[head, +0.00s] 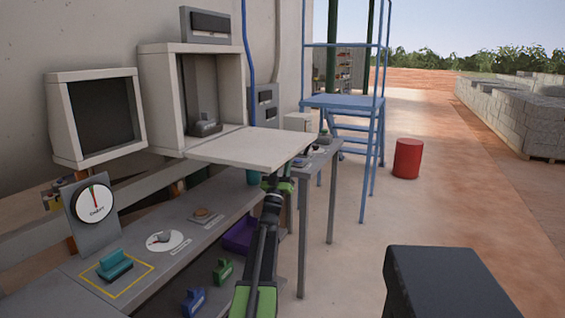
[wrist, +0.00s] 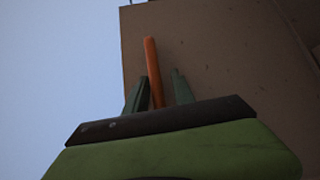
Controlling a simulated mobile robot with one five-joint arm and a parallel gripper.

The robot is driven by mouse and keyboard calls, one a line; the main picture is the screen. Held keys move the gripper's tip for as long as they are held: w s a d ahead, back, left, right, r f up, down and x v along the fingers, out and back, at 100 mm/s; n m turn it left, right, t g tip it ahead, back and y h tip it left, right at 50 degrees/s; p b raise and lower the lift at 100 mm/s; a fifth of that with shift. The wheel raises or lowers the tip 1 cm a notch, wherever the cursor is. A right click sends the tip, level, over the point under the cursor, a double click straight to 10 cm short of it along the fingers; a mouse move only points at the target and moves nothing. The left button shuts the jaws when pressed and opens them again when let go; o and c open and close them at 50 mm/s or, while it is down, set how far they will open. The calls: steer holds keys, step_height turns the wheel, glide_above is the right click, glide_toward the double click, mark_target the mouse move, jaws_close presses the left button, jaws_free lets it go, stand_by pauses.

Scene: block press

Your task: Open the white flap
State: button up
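The white flap (head: 252,148) juts out nearly level from the lower front edge of a pale wall box (head: 160,97), whose front is open. My gripper (head: 278,180) is beneath the flap's outer right part, partly hidden by it and by my arm. In the wrist view the flap's underside (wrist: 220,60) looks brown in shadow. There an orange rod (wrist: 151,60) stands between the two spread fingers of my gripper (wrist: 154,86). The fingers look apart, with a gap at the right finger; whether the left one touches the rod I cannot tell.
A grey bench below holds a dial (head: 94,203), a teal block (head: 114,264) and a round white plate (head: 165,241). A purple bin (head: 239,236) sits under it. A blue scaffold (head: 345,102) and red drum (head: 407,158) stand beyond. Open floor lies right.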

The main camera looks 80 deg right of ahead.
steer(key=shift+s+a, duration=0.1)
steer(key=shift+a+f+b, duration=0.2)
steer(key=shift+f+b, duration=0.05)
steer(key=shift+b, duration=0.05)
steer(key=b+v, duration=1.1)
steer(key=v, duration=0.5)
steer(key=shift+a+f+b, duration=0.25)
steer(key=shift+f+b, duration=0.05)
steer(key=shift+b, duration=0.05)
